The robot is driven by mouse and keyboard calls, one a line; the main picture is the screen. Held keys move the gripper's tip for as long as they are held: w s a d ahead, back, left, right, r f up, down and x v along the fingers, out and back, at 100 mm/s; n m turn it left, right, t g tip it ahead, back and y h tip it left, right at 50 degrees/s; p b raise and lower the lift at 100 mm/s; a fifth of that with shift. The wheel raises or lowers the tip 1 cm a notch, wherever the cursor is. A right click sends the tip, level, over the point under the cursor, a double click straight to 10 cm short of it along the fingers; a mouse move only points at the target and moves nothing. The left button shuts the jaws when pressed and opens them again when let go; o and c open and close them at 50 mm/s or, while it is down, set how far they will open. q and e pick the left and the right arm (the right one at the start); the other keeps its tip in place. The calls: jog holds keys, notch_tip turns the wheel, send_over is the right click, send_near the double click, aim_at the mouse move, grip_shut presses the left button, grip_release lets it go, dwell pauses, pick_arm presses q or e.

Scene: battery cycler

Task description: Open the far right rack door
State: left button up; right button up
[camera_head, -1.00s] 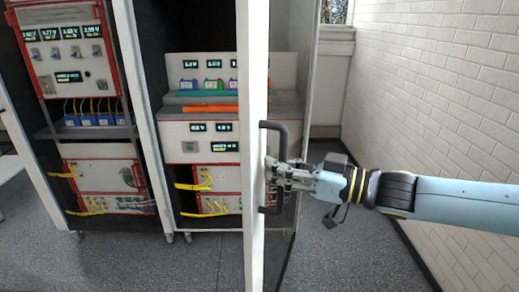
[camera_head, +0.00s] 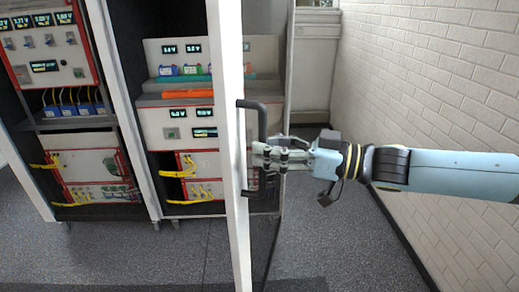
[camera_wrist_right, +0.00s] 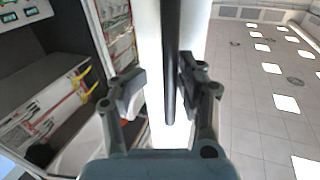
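The far right rack door (camera_head: 232,180) stands swung open, seen nearly edge-on as a tall white panel in front of the rack in the head view. Its dark bracket-shaped handle (camera_head: 262,118) is on the right side of the panel. My right gripper (camera_head: 265,156) is at the handle, its fingers partly hiding the lower half of the bar. In the right wrist view the handle bar (camera_wrist_right: 170,70) runs between the two fingers of the right gripper (camera_wrist_right: 160,88). The fingers look apart, with a gap on the left side of the bar. My left gripper is not in view.
Behind the door is the rack with an orange bar (camera_head: 188,94), displays and yellow cables. Another open rack (camera_head: 90,152) stands to the left. A white brick wall (camera_head: 440,90) bounds the right side. The grey floor (camera_head: 335,240) between door and wall is clear.

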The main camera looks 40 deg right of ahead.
jog(key=shift+s+r, duration=0.1)
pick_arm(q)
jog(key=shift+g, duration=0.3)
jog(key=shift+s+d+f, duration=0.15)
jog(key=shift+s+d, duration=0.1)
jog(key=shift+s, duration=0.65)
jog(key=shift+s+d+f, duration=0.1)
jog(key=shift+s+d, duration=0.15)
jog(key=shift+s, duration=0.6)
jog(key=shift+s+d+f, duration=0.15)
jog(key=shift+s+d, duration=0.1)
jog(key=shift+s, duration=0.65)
pick_arm(e)
jog(key=v, duration=1.1)
jog(key=shift+s+d, duration=0.25)
jog(key=shift+s, duration=0.1)
